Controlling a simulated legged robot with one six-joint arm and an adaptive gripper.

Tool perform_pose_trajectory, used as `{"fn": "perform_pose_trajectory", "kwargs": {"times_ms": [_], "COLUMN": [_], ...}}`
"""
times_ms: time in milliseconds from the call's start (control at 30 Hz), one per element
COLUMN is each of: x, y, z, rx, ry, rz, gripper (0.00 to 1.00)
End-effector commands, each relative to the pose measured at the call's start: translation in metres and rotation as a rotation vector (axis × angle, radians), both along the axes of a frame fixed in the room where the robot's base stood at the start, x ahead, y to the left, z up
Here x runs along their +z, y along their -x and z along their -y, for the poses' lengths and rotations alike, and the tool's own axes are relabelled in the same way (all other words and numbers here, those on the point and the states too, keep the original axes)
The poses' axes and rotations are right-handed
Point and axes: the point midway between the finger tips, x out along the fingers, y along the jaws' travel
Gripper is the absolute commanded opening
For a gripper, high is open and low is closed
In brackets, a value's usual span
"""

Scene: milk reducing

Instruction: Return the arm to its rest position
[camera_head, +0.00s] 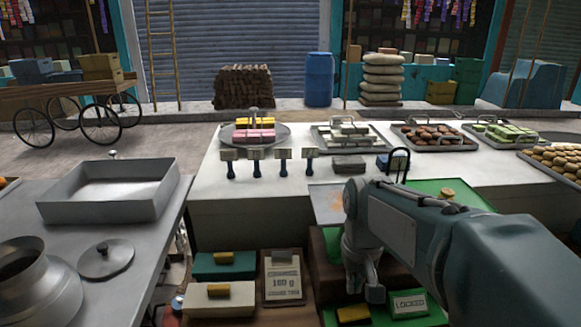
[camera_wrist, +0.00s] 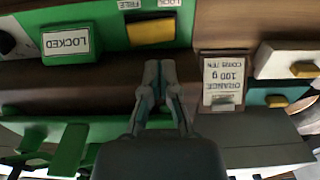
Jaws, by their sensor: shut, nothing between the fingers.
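My arm reaches in from the lower right in the head view, over the front of the white counter (camera_head: 270,183). My gripper (camera_head: 365,290) hangs downward in front of the counter's lower front. Its fingers are shut and empty. In the wrist view my gripper (camera_wrist: 160,72) shows its two fingers together, pointing at a brown shelf. The wrist view is upside down. A green block marked LOCKED (camera_wrist: 66,42) and a yellow block (camera_wrist: 152,31) lie near the fingertips in that picture.
A sign reading 100 g (camera_head: 282,275) stands left of my gripper. A deep metal tray (camera_head: 110,205), a round lid (camera_head: 105,259) and a metal pot (camera_head: 35,290) stand on the left table. Several sweet trays (camera_head: 440,144) line the counter's back.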

Motion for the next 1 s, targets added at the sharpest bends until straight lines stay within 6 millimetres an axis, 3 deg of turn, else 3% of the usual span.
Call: {"fn": "perform_pose_trajectory", "kwargs": {"times_ms": [300, 633, 800, 1000], "x": [0.025, 0.029, 0.025, 0.024], "y": [0.056, 0.111, 0.129, 0.134], "z": [0.000, 0.000, 0.000, 0.000], "rx": [0.000, 0.000, 0.000, 0.000], "ry": [0.000, 0.000, 0.000, 0.000], "rz": [0.185, 0.378, 0.447, 0.467], "gripper": [0.00, 0.00, 0.00, 0.00]}}
